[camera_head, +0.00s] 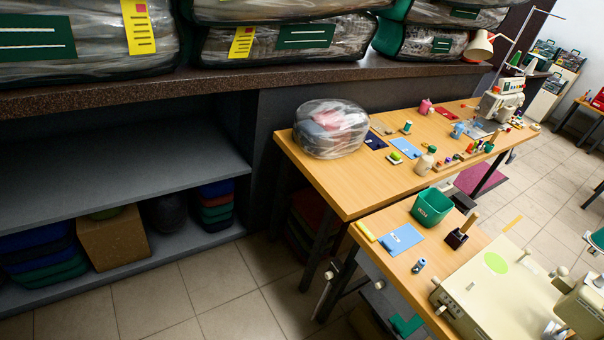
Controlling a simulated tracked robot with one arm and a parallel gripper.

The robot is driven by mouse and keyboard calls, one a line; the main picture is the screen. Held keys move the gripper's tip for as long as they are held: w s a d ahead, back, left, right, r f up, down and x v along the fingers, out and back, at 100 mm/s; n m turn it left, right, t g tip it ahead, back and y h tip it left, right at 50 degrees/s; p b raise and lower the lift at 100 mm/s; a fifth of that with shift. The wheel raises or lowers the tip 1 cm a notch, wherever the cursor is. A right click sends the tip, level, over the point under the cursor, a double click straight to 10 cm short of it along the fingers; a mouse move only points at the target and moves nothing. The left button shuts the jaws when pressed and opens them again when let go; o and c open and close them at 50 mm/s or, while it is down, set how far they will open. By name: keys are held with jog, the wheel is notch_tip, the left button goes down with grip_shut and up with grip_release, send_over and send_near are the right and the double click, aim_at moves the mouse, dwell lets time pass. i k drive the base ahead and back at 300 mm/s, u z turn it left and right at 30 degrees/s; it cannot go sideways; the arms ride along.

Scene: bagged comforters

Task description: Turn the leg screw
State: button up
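Two wooden tables stand on dark legs. The far table (345,182) has a dark leg (318,250) at its front left corner. The near table (400,262) has a slanted dark frame (340,285) below its left edge. A small pale knob (330,275) shows on or by this frame, and another pale round piece (379,284) is to its right. I cannot tell whether either is the leg screw. My gripper is not in view.
A dark counter (215,80) carries bagged comforters (290,40); shelves below hold a cardboard box (113,238) and folded fabrics. A clear bag (331,128) and sewing items lie on the far table. A sewing machine (500,290) stands on the near table. The tiled floor (225,290) at front left is clear.

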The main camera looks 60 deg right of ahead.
aim_at(330, 274)
jog(key=i, duration=1.25)
jog(key=z, duration=2.9)
